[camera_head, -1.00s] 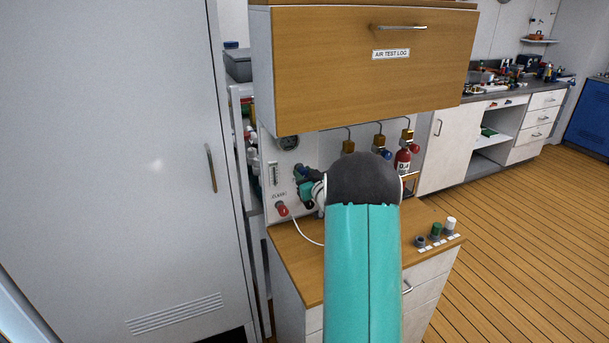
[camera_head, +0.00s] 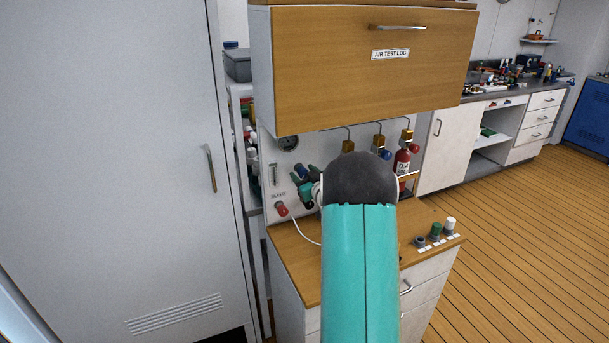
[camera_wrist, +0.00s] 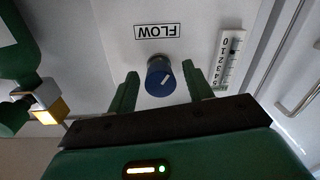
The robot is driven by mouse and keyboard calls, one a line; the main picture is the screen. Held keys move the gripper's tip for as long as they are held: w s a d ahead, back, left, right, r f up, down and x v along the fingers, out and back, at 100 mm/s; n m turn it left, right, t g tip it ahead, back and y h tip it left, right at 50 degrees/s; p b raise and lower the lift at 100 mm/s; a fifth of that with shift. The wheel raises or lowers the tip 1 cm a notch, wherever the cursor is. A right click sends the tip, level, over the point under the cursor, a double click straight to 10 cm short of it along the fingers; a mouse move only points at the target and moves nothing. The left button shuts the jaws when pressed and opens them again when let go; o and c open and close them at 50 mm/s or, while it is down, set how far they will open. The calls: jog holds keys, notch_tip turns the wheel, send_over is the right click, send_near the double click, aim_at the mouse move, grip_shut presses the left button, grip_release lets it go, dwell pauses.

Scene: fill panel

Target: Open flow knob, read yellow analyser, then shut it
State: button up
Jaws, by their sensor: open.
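The flow knob (camera_wrist: 160,76) is a blue round knob with a white mark, seen in the wrist view below an upside-down FLOW label (camera_wrist: 157,31). My gripper (camera_wrist: 160,84) is open, with one green finger on each side of the knob; I cannot tell whether either touches it. In the head view my gripper (camera_head: 304,186) is at the white panel (camera_head: 283,160), partly hidden by my arm. A numbered flow scale (camera_wrist: 229,60) is right of the knob in the wrist view. No yellow analyser can be made out.
A red knob (camera_head: 281,209) is low on the panel, with a white hose beside it. Several small capped items, including a green one (camera_head: 436,230), stand on the wooden counter (camera_head: 299,262). The AIR TEST LOG cabinet (camera_head: 340,75) overhangs the panel. Open floor lies at right.

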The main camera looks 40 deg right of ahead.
jog(key=v, duration=1.3)
jog(key=shift+s, duration=0.4)
jog(key=shift+a, duration=0.1)
dwell(0.9)
